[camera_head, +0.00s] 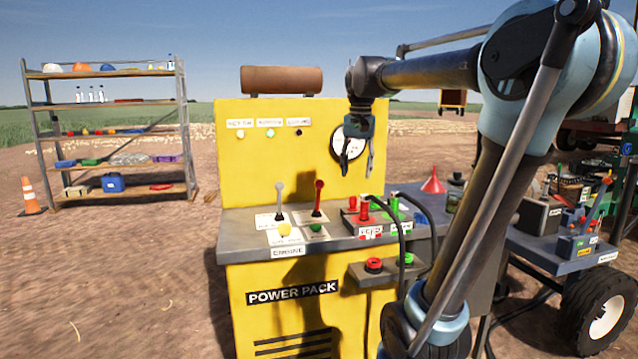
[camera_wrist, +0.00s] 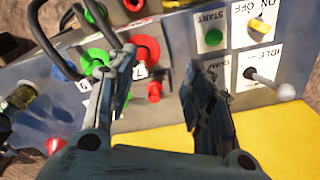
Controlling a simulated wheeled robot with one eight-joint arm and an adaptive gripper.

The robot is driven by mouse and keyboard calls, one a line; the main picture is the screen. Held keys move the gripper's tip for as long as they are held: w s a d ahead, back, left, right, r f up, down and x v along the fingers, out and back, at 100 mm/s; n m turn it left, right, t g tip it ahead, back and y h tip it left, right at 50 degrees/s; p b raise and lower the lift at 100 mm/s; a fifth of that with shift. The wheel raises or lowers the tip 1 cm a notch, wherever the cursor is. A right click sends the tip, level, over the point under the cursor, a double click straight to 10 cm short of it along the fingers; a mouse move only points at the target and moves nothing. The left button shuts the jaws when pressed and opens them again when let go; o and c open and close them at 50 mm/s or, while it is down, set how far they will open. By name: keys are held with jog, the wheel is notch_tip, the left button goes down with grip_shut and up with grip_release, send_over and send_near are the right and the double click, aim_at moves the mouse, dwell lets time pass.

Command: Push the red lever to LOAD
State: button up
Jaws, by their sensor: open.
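My gripper (camera_head: 356,172) points down, open and empty, above and to the right of the lever in the head view. In the wrist view, my gripper (camera_wrist: 163,62) has its fingers spread over the panel. The red lever is not clearly visible there. A plate (camera_wrist: 212,69) that seems to read DUMP is partly covered by the right finger. I cannot read a LOAD marking.
A grey lever (camera_head: 279,202) stands left of the red one, with a yellow knob (camera_head: 284,230) and green button (camera_head: 316,228) in front. Red couplings (camera_head: 364,207) and green couplings (camera_head: 394,205) with black hoses stand to the right. A shelf rack (camera_head: 110,130) is far left.

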jog(key=w+a+r+m, duration=0.1)
jog(key=w+a+r, duration=0.9)
jog(key=w+a, duration=0.1)
send_over(318, 196)
jog(key=shift+g, duration=0.4)
jog(key=f, duration=1.7)
jog(key=shift+s+d, duration=0.3)
jog(key=shift+s, duration=0.05)
